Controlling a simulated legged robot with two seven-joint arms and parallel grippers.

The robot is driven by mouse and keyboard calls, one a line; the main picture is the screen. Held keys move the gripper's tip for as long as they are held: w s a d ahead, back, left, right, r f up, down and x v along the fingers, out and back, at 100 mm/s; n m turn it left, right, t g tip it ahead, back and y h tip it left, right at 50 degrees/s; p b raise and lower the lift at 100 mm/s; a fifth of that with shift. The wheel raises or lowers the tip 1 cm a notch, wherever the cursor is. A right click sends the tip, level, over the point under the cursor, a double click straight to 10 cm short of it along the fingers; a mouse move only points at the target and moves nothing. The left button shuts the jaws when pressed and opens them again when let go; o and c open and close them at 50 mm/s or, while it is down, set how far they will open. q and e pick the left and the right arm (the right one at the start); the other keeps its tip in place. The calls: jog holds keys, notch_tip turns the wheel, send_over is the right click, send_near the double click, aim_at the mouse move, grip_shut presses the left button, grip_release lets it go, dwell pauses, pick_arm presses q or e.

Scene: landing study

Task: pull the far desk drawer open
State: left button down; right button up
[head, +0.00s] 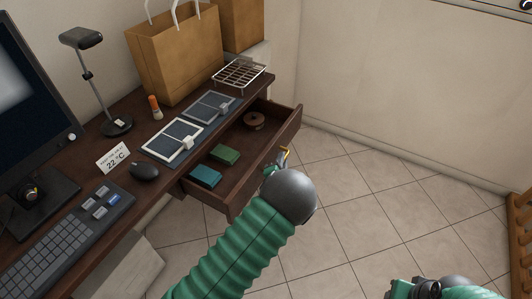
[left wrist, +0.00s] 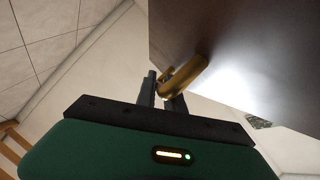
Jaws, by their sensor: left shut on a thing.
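The far desk drawer (head: 289,138) stands pulled out from the brown desk, its inside open to view. Its brass handle (head: 285,154) is on the drawer front; it also shows close up in the left wrist view (left wrist: 184,75). My left gripper (head: 279,162) is at the handle, mostly hidden behind my grey wrist. In the left wrist view its dark fingers (left wrist: 162,92) are shut on the handle, beside the dark drawer front (left wrist: 245,50). Part of my right arm's end (head: 432,288) shows at the bottom right edge; its fingers cannot be made out.
The drawer holds a green box (head: 224,154), a teal box (head: 205,176) and a brown roll (head: 254,121). Tiled floor (head: 350,190) right of the drawer is clear.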

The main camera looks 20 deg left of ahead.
pick_arm(q)
jog(key=shift+s+d+f, duration=0.1)
jog(key=shift+s+d, duration=0.05)
jog(key=shift+d, duration=0.95)
jog(key=shift+s+d+f, duration=0.1)
jog(key=shift+d, duration=0.95)
jog(key=c, duration=1.5)
grip_release()
jog(key=shift+o, duration=0.2)
jog(key=shift+r, duration=0.1)
jog(key=shift+w, duration=0.1)
